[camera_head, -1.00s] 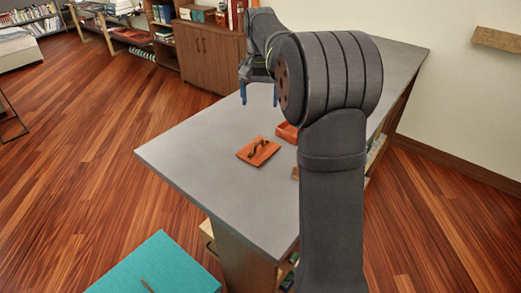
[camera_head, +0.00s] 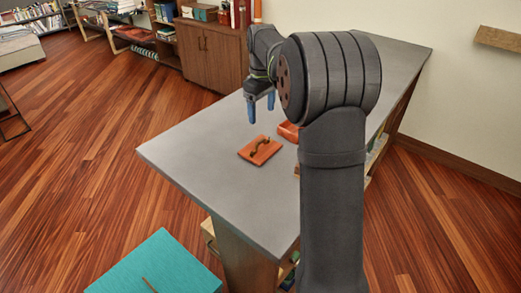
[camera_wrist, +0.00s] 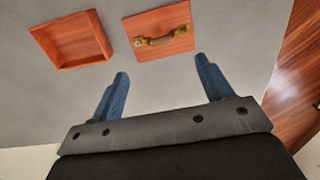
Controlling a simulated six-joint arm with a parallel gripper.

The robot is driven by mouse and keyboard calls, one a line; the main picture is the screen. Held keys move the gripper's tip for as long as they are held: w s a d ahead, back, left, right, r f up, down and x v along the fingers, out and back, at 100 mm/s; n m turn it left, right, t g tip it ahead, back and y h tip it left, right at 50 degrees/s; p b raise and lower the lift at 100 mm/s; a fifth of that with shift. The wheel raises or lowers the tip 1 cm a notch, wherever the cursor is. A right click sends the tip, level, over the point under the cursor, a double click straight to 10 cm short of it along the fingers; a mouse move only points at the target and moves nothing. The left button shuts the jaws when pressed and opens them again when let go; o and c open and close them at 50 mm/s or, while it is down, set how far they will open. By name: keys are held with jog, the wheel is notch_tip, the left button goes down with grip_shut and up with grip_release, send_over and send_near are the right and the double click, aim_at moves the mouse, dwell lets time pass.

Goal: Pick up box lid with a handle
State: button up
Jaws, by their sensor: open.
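The box lid (camera_head: 261,151) is a flat orange-red wooden square with a dark curved handle, lying on the grey table. In the wrist view the lid (camera_wrist: 152,27) shows at the top centre, its brass-brown handle (camera_wrist: 163,39) facing up. My gripper (camera_head: 261,113) is above the table, beyond the lid in the head view, with its blue fingers pointing down. In the wrist view my gripper (camera_wrist: 162,72) is open and empty, and the lid lies ahead of and between the two fingertips, apart from them.
An open orange-red box (camera_wrist: 71,40) lies beside the lid; my arm partly hides the box (camera_head: 287,131) in the head view. The grey table (camera_head: 200,165) is otherwise mostly clear. A teal surface (camera_head: 160,265) is below at the front. A wooden cabinet (camera_head: 212,52) stands behind.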

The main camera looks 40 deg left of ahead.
aim_at(260, 140)
jog(key=f, duration=1.1)
jog(key=shift+a+f, duration=0.2)
jog(key=shift+a, duration=0.05)
jog(key=c, duration=1.5)
notch_tip(260, 140, up, 10)
jog(key=w, duration=0.1)
jog(key=shift+c, duration=0.2)
jog(key=w+d+r, duration=0.1)
jog(key=w+d, duration=0.1)
jog(key=w, duration=0.6)
jog(key=w+d+r+m, duration=0.1)
jog(key=w+d, duration=0.1)
jog(key=w, duration=0.6)
jog(key=shift+w, duration=0.35)
jog(key=shift+f, duration=0.1)
